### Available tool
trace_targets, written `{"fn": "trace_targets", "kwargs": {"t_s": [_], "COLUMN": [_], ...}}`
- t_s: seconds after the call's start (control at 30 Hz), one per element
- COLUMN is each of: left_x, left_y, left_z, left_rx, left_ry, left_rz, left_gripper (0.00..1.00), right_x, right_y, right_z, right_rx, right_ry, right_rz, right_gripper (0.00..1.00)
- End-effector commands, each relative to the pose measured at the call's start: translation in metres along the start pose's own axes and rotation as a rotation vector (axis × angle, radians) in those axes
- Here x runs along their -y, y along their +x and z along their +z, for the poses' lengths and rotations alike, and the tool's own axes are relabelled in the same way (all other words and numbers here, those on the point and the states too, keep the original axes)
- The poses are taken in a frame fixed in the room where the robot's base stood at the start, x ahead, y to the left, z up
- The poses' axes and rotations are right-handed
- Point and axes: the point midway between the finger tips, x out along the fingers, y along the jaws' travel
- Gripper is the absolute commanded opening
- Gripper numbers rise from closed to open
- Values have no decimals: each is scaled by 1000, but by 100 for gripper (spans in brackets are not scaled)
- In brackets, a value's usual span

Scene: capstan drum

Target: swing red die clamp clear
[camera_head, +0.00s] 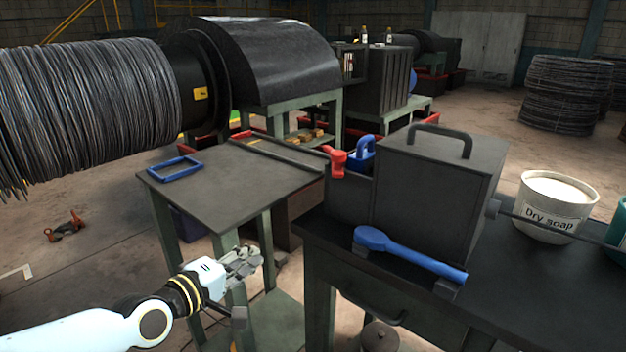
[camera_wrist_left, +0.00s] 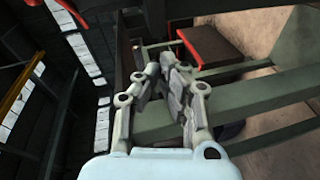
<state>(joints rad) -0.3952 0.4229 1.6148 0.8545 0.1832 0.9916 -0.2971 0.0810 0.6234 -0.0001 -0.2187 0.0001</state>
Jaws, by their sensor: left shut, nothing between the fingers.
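The red die clamp (camera_head: 336,161) is at the upper left of the dark die box (camera_head: 437,195), by the right end of the bar on the small table, in the head view. A blue clamp-like part (camera_head: 363,150) sits just right of it. My left gripper (camera_head: 250,260) is low in front of the small table's legs, well below and left of the red clamp, apart from it. It is shut and empty. In the left wrist view its fingers (camera_wrist_left: 172,85) are close together before green frame bars. My right gripper is not in view.
A small dark-topped table (camera_head: 215,190) carries a blue rectangular frame (camera_head: 176,168). A blue-handled tool (camera_head: 410,253) lies against the die box on the dark bench (camera_head: 560,290). A dry soap bucket (camera_head: 552,205) stands right. A wire-wound drum (camera_head: 90,105) fills the upper left.

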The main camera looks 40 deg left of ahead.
Motion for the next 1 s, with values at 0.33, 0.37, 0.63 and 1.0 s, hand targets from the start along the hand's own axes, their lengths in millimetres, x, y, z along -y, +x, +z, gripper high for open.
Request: {"fn": "trace_targets", "kwargs": {"t_s": [0.33,0.37,0.63,1.0], "left_x": [-171,-172,-177,-193], "left_y": [-17,-16,24,90], "left_z": [-10,-10,-7,9], "left_rx": [80,81,79,80], "left_ry": [-156,-156,-157,-158], "left_rz": [200,201,204,201], "left_gripper": [0,0,0,0], "right_x": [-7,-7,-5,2], "right_y": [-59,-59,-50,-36], "right_z": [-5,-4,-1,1], "right_rx": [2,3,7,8], "right_ry": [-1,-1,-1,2], "right_rz": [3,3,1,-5], "right_gripper": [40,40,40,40]}}
